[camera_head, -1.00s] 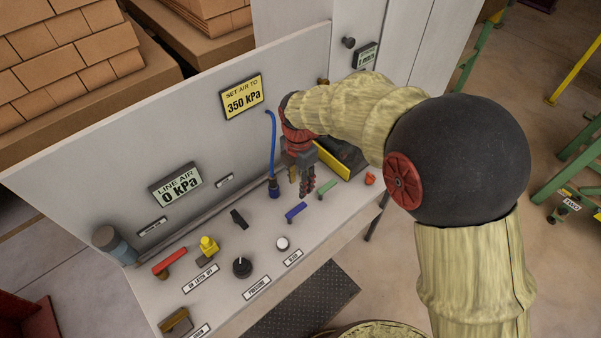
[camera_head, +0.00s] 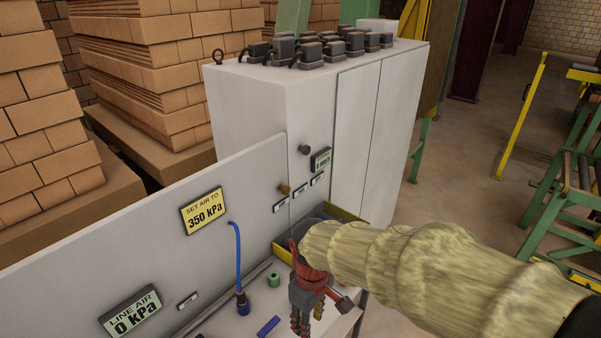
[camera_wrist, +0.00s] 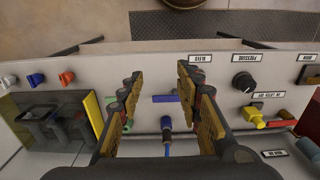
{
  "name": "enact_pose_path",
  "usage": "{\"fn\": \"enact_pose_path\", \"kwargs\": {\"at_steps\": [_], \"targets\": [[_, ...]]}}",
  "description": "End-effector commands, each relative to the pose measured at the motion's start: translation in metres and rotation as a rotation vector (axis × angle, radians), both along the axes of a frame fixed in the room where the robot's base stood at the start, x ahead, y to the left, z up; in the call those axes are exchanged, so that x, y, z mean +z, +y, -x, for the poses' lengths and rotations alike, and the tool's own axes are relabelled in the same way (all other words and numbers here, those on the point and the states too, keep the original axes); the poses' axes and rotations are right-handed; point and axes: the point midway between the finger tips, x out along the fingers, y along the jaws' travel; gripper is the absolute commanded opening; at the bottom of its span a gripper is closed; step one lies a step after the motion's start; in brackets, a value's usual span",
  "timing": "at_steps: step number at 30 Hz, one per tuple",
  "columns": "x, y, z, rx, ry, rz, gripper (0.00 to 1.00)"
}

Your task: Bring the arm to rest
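My gripper (camera_head: 303,312) hangs fingers down above the control bench, right of the blue hose (camera_head: 238,262). In the wrist view my gripper (camera_wrist: 160,88) has its two fingers well apart, with nothing held between them. A blue lever (camera_wrist: 165,99) and the hose's blue fitting (camera_wrist: 166,124) show on the bench beyond the gap. A green part (camera_wrist: 114,104) shows by the left finger in that view. My arm reaches in from the right in the head view.
The back panel carries a yellow "350 kPa" sign (camera_head: 204,211) and a "LINE AIR 0 kPa" display (camera_head: 131,312). A yellow-edged tray (camera_head: 348,217) lies behind my gripper. A grey cabinet (camera_head: 258,108) stands behind. Green-framed conveyor (camera_head: 563,200) is at right, beyond open floor.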

Motion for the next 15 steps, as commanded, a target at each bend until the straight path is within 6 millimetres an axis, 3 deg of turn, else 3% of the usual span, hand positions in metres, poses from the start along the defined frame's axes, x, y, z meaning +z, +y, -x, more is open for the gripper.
{"fn": "enact_pose_path", "kwargs": {"at_steps": [1,6,15], "targets": [[0.006,-0.018,0.01,-0.115,-0.028,-0.015,0.35],[0.025,-0.068,0.045,-0.457,-0.112,-0.069,0.35],[0.039,-0.136,0.099,-0.748,-0.305,-0.171,0.35]]}}
